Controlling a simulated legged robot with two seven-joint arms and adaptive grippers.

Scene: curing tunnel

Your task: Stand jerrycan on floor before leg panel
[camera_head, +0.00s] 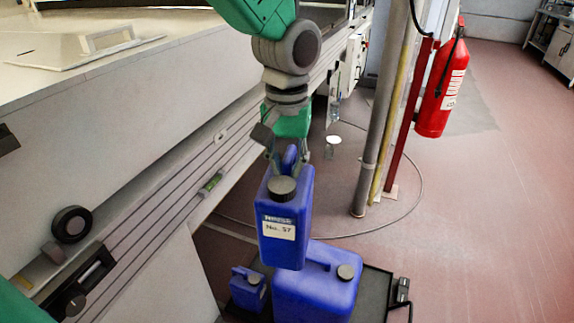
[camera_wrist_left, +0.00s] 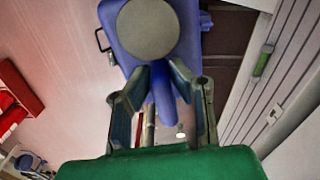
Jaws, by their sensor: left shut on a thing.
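A blue jerrycan (camera_head: 285,215) with a dark round cap and a label reading No. 57 hangs upright from my left gripper (camera_head: 287,167) in the head view. The gripper is shut on its top handle. In the left wrist view the fingers (camera_wrist_left: 160,85) close around the blue handle, and the jerrycan's large round cap (camera_wrist_left: 147,28) shows just beyond them. The held can overlaps a larger blue jerrycan (camera_head: 318,285) in the picture; whether they touch I cannot tell. A pale panel (camera_head: 170,275) reaches down below the machine's side at the left. My right gripper is not in view.
The larger jerrycan and a small blue jerrycan (camera_head: 247,289) stand on a black platform (camera_head: 372,290). A grey post (camera_head: 376,130) and a red fire extinguisher (camera_head: 441,95) stand behind to the right. A cable loops over the floor. Open reddish floor (camera_head: 480,220) lies at the right.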

